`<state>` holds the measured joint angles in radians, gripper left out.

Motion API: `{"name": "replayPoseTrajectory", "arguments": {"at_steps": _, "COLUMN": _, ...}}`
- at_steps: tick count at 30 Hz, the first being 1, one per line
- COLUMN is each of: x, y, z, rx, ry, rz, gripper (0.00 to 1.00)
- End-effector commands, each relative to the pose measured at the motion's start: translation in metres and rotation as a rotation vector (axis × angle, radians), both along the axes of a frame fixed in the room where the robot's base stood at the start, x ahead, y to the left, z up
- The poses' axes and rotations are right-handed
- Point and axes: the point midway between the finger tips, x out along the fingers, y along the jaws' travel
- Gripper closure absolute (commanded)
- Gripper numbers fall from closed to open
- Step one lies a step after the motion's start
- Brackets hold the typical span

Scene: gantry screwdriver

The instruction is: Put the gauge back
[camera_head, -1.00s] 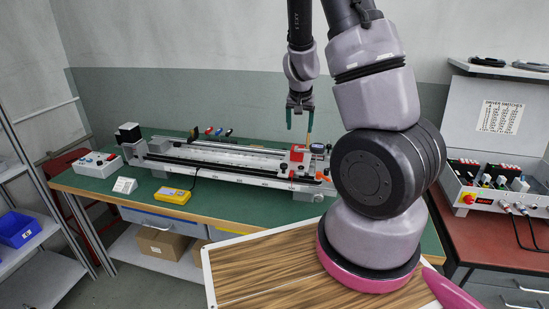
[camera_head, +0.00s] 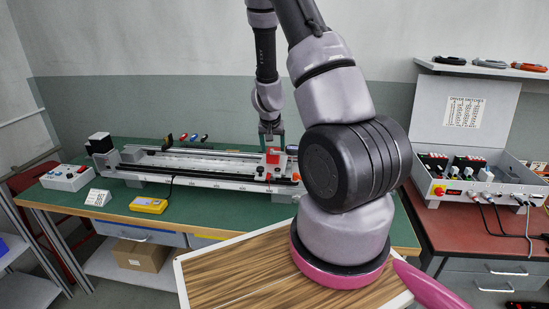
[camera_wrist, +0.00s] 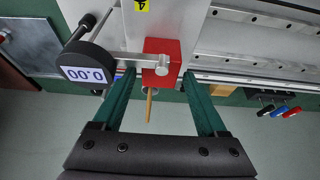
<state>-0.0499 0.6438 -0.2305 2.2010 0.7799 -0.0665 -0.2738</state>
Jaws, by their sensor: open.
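The gauge (camera_wrist: 88,68), a round dark dial with a display reading 0.00, shows in the wrist view at upper left. A metal rod runs from beside it to a clamp on a red block (camera_wrist: 160,50). My gripper (camera_wrist: 158,76) is open, its two green fingers reaching toward the block, one on each side. I cannot tell whether they touch it. A thin wooden-coloured pin (camera_wrist: 149,105) shows between the fingers. In the head view my gripper (camera_head: 271,138) is just above the red block (camera_head: 273,158) on the long rail fixture (camera_head: 205,163). My arm partly hides that end.
A yellow meter (camera_head: 149,204) and a white sign (camera_head: 98,197) lie on the green bench (camera_head: 215,205). A switch box (camera_head: 67,177) is at left. Screwdrivers (camera_wrist: 281,109) stand behind the rail. An open case (camera_head: 466,170) is on the red bench at right.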

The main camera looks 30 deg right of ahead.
Motion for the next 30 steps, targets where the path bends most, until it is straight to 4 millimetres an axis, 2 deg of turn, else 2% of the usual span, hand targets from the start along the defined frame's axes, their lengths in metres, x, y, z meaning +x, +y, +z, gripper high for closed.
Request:
{"name": "replayPoseTrajectory", "arguments": {"at_steps": 3, "x": 0.005, "y": -0.004, "z": -0.016, "rx": 0.001, "ry": 0.002, "rz": -0.001, "gripper": 0.25}}
{"name": "replayPoseTrajectory", "arguments": {"at_steps": 6, "x": 0.008, "y": -0.005, "z": -0.023, "rx": 0.001, "ry": 0.001, "rz": -0.001, "gripper": 0.25}}
{"name": "replayPoseTrajectory", "arguments": {"at_steps": 13, "x": 0.008, "y": -0.005, "z": -0.024, "rx": 0.0, "ry": 0.0, "rz": 0.0, "gripper": 0.25}}
{"name": "replayPoseTrajectory", "arguments": {"at_steps": 14, "x": 0.008, "y": -0.005, "z": -0.024, "rx": 0.0, "ry": 0.0, "rz": 0.0, "gripper": 0.29}}
{"name": "replayPoseTrajectory", "arguments": {"at_steps": 18, "x": 0.008, "y": -0.005, "z": -0.024, "rx": 0.0, "ry": 0.0, "rz": 0.001, "gripper": 0.82}}
{"name": "replayPoseTrajectory", "arguments": {"at_steps": 19, "x": 0.008, "y": -0.005, "z": -0.024, "rx": 0.0, "ry": 0.0, "rz": 0.001, "gripper": 0.94}}
{"name": "replayPoseTrajectory", "arguments": {"at_steps": 20, "x": 0.008, "y": -0.005, "z": -0.024, "rx": 0.0, "ry": 0.0, "rz": 0.001, "gripper": 1.0}}
{"name": "replayPoseTrajectory", "arguments": {"at_steps": 30, "x": 0.009, "y": -0.005, "z": -0.023, "rx": -0.001, "ry": -0.002, "rz": 0.001, "gripper": 1.0}}
